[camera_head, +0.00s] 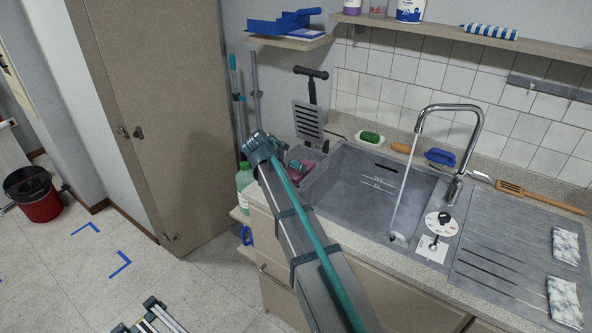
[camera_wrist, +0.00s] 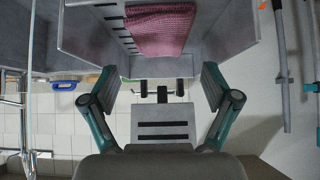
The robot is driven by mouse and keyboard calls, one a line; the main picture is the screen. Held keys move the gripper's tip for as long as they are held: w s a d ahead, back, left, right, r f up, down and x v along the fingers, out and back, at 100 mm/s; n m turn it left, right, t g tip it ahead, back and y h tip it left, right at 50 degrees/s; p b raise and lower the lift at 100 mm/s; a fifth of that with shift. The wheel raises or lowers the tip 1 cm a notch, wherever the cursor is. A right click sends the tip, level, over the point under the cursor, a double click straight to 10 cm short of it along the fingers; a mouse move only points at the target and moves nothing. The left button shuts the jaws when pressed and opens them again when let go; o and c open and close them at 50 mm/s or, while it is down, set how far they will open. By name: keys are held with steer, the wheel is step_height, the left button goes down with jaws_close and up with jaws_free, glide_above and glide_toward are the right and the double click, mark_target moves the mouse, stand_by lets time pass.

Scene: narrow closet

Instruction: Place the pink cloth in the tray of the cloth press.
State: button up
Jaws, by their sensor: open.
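The pink cloth (camera_wrist: 160,30) lies folded inside a grey slotted-floor tray (camera_wrist: 225,40), cut off by the top edge of the wrist view. In the head view the cloth (camera_head: 294,170) shows partly, inside the grey tray (camera_head: 322,172) left of the sink. The press's slotted plate (camera_head: 307,120) with its black T-handle stands raised behind the tray; the plate also shows in the wrist view (camera_wrist: 164,114). My gripper (camera_wrist: 158,86) is open, with nothing between its fingers, close to the tray and apart from the cloth. In the head view my arm hides part of the tray.
The sink (camera_head: 370,195) and tap (camera_head: 450,115) are to the right. A green sponge (camera_head: 370,139) and a blue brush (camera_head: 440,157) lie behind the sink. Poles (camera_head: 236,100) and a green bottle (camera_head: 243,178) stand left of the counter. A shelf (camera_head: 290,40) hangs above.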

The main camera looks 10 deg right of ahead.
steer(key=b+v, duration=0.1)
steer(key=v, duration=0.5)
steer(key=shift+s+a+r, duration=0.1)
